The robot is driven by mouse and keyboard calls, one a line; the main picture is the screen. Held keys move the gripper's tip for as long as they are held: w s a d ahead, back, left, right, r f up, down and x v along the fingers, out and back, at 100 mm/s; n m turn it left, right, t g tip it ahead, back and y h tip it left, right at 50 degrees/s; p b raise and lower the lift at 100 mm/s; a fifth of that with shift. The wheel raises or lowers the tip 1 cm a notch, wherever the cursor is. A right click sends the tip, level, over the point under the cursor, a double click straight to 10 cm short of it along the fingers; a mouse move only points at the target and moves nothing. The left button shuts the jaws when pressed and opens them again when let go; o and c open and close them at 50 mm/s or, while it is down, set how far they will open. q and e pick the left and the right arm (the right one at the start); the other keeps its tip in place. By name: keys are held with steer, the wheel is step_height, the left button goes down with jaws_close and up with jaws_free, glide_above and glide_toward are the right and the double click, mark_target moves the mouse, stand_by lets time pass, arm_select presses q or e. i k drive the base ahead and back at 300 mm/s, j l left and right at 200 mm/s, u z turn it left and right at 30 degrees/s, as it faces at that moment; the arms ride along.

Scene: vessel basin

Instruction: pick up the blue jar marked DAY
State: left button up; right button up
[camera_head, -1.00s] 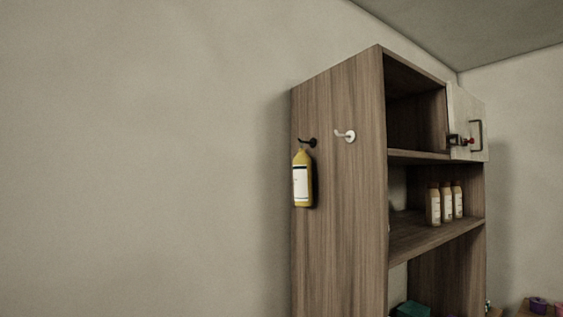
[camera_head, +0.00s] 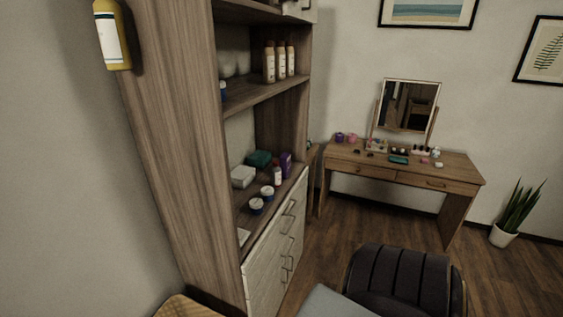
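Two small blue jars with pale lids stand on the lower open shelf of the wooden cabinet: a nearer jar (camera_head: 256,206) and a farther jar (camera_head: 267,193). Another blue item, perhaps a jar (camera_head: 222,91), shows partly past the cabinet's side panel on the shelf above. The markings are too small to read, so I cannot tell which is marked DAY. Neither of my grippers is in view.
The cabinet (camera_head: 170,140) has drawers (camera_head: 275,255) below the shelf. A white box (camera_head: 242,177), a teal box (camera_head: 258,158) and bottles (camera_head: 280,62) share its shelves. A dark chair (camera_head: 400,280) stands before a dressing table (camera_head: 455,172). Floor (camera_head: 385,225) shows between them.

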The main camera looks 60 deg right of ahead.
mark_target(267, 192)
steer(key=k+l+z, duration=0.1)
steer(key=z, duration=1.5)
